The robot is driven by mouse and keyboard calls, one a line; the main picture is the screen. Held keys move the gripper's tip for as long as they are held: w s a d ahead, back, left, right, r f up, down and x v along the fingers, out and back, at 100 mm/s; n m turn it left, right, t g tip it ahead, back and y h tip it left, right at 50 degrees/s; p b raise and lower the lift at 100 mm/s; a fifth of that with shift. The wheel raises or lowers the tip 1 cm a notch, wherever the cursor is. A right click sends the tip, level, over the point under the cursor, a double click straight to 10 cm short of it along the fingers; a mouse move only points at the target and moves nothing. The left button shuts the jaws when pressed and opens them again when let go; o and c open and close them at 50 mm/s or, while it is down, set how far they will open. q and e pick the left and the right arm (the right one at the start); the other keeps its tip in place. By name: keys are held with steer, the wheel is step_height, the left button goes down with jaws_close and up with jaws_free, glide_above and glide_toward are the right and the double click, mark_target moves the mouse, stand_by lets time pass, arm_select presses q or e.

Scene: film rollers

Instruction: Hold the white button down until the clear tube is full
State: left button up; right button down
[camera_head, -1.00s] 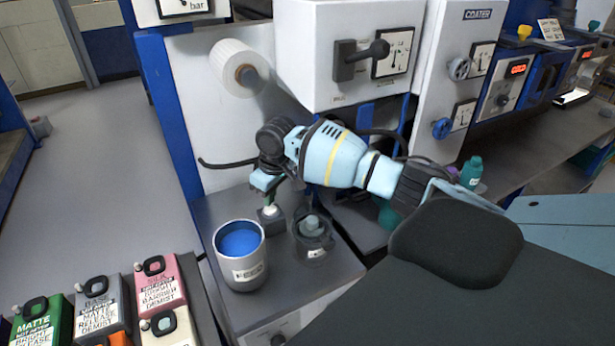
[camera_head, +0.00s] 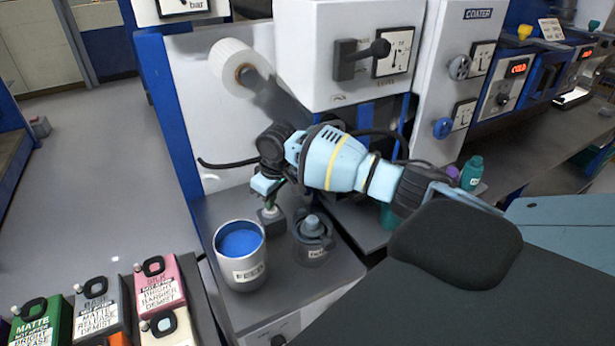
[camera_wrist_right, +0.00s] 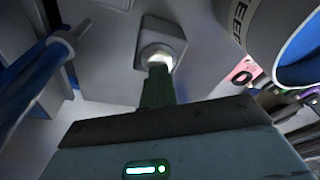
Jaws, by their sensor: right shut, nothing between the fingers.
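The white button (camera_wrist_right: 157,58) sits on a small grey block in the right wrist view. The block (camera_head: 271,222) stands behind the blue-filled cup in the head view. My right gripper (camera_head: 269,205) points down at the button from above. Its dark green fingers (camera_wrist_right: 158,84) are shut with nothing between them, and their tips overlap the button's near edge in the wrist view. I cannot tell whether the button is pressed in. I cannot make out the clear tube for certain; my right arm covers part of the machine. My left gripper is not in view.
A grey cup of blue liquid (camera_head: 241,273) stands left of the block. A dark pot with a grey knob (camera_head: 313,246) stands close on the right. A white roll (camera_head: 233,65) juts from the panel above. Labelled cans (camera_head: 160,283) fill the lower left.

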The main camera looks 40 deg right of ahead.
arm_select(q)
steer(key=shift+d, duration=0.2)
arm_select(e)
steer(key=shift+f, duration=0.35)
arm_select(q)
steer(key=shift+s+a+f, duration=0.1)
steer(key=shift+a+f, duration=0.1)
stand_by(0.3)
arm_select(e)
steer(key=shift+r+p, duration=0.9)
steer(key=shift+r, duration=2.6)
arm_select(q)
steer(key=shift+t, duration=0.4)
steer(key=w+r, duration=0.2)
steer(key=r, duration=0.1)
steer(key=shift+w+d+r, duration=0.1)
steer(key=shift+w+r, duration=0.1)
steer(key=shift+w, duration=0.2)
